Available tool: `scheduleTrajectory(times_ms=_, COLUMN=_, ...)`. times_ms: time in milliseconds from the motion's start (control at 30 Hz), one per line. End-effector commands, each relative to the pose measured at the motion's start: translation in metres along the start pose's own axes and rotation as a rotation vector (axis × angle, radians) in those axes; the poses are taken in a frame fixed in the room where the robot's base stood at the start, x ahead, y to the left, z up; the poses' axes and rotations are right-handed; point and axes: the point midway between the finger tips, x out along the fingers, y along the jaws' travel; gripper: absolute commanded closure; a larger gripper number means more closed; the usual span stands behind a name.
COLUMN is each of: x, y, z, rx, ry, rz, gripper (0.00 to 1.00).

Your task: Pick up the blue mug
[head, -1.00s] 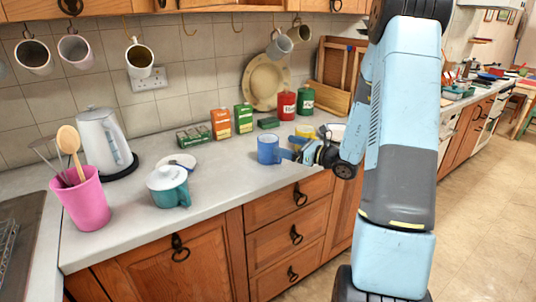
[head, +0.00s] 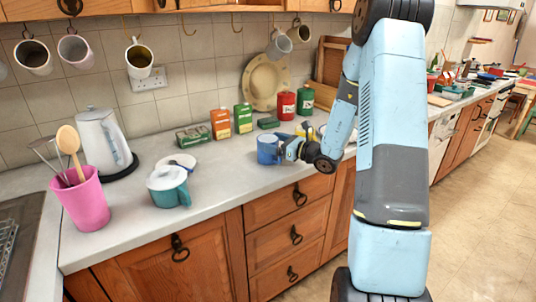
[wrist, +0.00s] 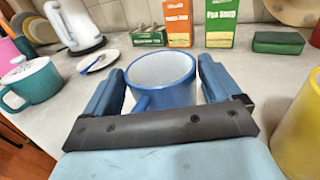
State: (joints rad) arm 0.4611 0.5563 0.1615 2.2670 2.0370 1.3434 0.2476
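The blue mug (head: 267,149) stands upright on the grey worktop. In the wrist view the blue mug (wrist: 163,78), with a white inside, sits between the two blue fingers of my gripper (wrist: 163,90). A small gap shows beside the mug's rim at each finger, so the gripper is open around it. In the head view my gripper (head: 287,149) reaches the mug from the right. The mug's lower part is partly hidden by the gripper's dark crossbar in the wrist view.
A yellow mug (wrist: 302,128) stands close on the right. A teal lidded pot (head: 168,187), a white plate with a spoon (head: 177,162) and a kettle (head: 103,140) are to the left. Bare worktop lies left of the mug.

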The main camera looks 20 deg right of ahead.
Motion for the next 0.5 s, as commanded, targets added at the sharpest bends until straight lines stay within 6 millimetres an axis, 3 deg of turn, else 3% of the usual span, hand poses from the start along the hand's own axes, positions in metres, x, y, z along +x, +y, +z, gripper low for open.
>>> scheduleTrajectory(times_ms=67, x=-0.0001, y=0.0, z=0.0, rx=0.0, ry=0.0, rz=0.0, gripper=0.17)
scheduleTrajectory(times_ms=500, x=-0.0002, y=0.0002, z=0.0, rx=0.0, ry=0.0, rz=0.0, gripper=0.59)
